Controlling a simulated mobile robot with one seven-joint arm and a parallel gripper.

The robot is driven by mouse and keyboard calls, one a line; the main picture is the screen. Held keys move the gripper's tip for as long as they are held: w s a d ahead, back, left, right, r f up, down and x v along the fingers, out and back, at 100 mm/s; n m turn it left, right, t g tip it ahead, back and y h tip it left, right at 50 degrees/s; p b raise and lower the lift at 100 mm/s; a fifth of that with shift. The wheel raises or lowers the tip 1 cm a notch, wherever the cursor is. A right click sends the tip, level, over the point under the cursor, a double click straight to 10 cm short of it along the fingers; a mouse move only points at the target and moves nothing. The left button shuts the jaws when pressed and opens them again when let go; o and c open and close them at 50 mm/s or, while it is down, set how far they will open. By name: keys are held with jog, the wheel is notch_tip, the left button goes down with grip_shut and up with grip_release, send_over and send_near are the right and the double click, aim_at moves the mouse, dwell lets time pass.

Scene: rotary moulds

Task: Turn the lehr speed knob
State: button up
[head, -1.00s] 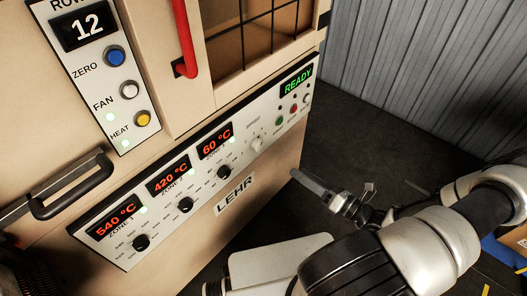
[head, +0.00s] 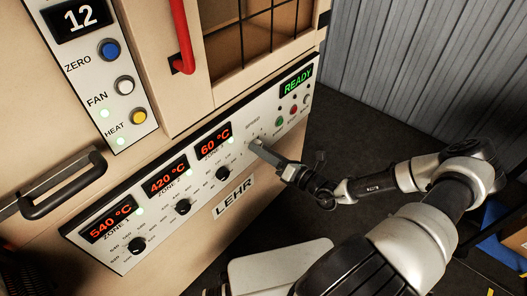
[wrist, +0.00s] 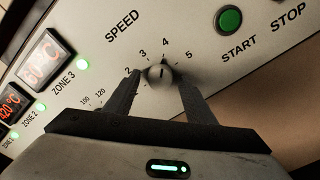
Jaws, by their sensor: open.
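The lehr speed knob (wrist: 161,74) shows in the wrist view under the SPEED label, with a scale of numbers from 2 to 5 visible around it. Its dark pointer mark points up near the 4. My gripper (wrist: 163,80) is open, with one finger on each side of the knob. I cannot tell whether either finger touches it. In the head view my gripper (head: 256,143) reaches the panel (head: 240,160) at the speed scale and hides the knob there.
Three black zone knobs, one of them here (head: 222,173), sit left of the speed knob under red displays. A green START button (wrist: 229,20) is at its right. A red handle (head: 184,45) and a dark drawer handle (head: 65,185) stick out from the cabinet.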

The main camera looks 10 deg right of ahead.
jog(key=c, duration=1)
jog(key=shift+c, duration=0.2)
jog(key=shift+r+n+p, duration=0.1)
jog(key=shift+n+p, duration=0.3)
jog(key=shift+p, duration=0.15)
jog(key=shift+d+n+p, duration=0.1)
jog(key=shift+n+p, duration=5.15)
jog(key=shift+n, duration=3.15)
